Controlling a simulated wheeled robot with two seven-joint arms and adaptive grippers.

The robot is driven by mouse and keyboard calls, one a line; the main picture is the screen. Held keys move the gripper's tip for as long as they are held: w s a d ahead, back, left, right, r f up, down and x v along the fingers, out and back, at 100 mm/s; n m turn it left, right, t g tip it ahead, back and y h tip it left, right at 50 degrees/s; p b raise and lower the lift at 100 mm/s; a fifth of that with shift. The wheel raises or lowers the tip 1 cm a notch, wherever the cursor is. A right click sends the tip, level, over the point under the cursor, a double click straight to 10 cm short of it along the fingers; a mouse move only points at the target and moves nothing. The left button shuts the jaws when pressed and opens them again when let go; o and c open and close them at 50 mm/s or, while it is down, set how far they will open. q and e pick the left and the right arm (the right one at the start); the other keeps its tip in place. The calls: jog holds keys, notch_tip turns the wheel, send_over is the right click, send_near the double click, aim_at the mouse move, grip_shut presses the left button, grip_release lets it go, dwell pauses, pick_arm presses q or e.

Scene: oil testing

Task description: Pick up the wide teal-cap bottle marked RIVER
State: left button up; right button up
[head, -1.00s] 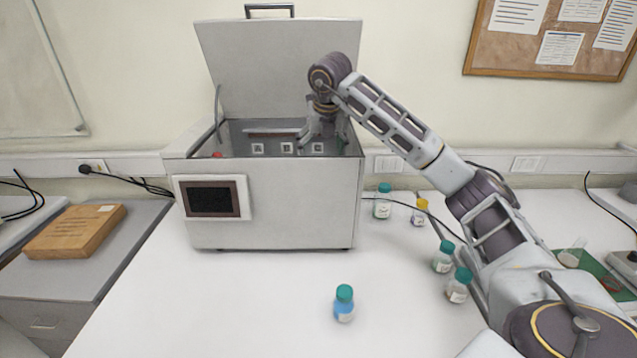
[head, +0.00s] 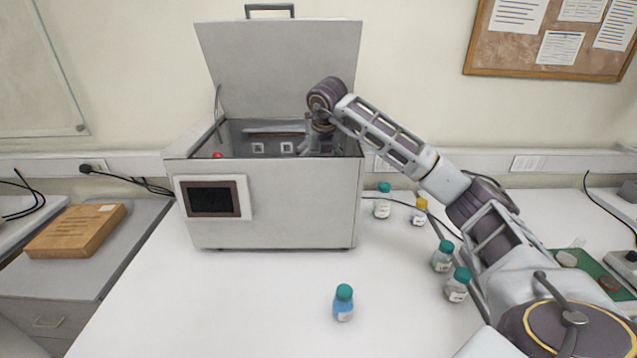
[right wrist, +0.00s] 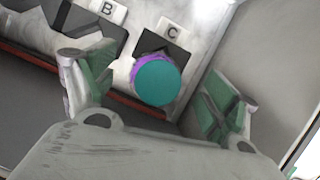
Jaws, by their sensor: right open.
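My right gripper (head: 320,142) reaches into the open box-shaped machine (head: 275,205). In the right wrist view my right gripper (right wrist: 152,88) is open, its green-padded fingers on either side of a teal cap (right wrist: 157,83) with a purple ring, at the slot marked C. The fingers appear apart from the cap, and the bottle's body is hidden under it. Other teal-cap bottles stand on the table: one behind (head: 383,203), two beside my right arm (head: 442,258) (head: 457,287), and one with blue contents in front (head: 343,304). I cannot read RIVER on any label. My left gripper is not in view.
The machine's walls and raised lid (head: 280,65) surround my right gripper. A yellow-cap bottle (head: 419,213) stands right of the machine. A green mat (head: 597,268) lies at the far right. The front left of the white table is clear.

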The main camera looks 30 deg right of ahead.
jog(key=shift+p+x, duration=0.55)
jog(key=shift+x, duration=1.75)
jog(key=shift+a, duration=0.1)
jog(key=c, duration=1.4)
jog(key=shift+r, duration=0.15)
jog(key=shift+r+b, duration=0.6)
jog(key=shift+r, duration=4.3)
